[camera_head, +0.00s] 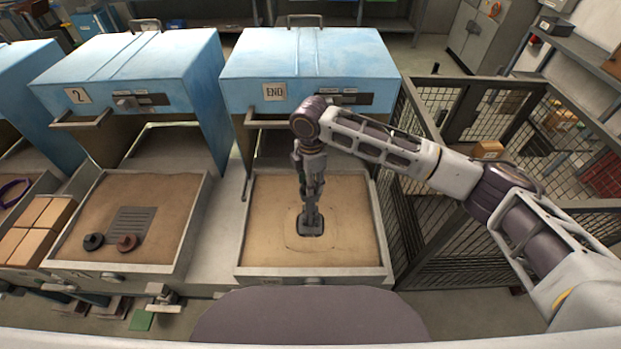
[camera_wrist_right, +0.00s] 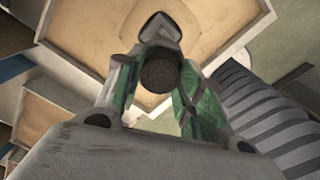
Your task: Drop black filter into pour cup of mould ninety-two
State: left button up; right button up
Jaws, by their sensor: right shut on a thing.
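My right gripper (camera_head: 311,226) points down over the middle of the sand-coloured mould (camera_head: 270,200) in front of the furnace marked END. A dark opening or rim, which looks like the pour cup, shows around its fingertips. In the right wrist view my right gripper (camera_wrist_right: 158,85) is shut on a round black filter (camera_wrist_right: 159,71), held between two green-sided fingers. The sandy mould surface (camera_wrist_right: 100,40) lies beyond it. I cannot tell whether the filter is above or inside the cup. No number ninety-two is readable. My left gripper is not in view.
A second sandy box (camera_head: 160,190) to the left holds a grey grate (camera_head: 131,222), a black disc (camera_head: 93,241) and a brown disc (camera_head: 128,242). Blue furnace hoods (camera_head: 310,55) stand behind the boxes. A mesh fence (camera_head: 430,215) stands close on the right.

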jog(key=shift+p, duration=0.6)
dwell(1.1)
jog(key=o, duration=0.8)
jog(key=shift+r, duration=5.95)
jog(key=shift+s+f, duration=0.1)
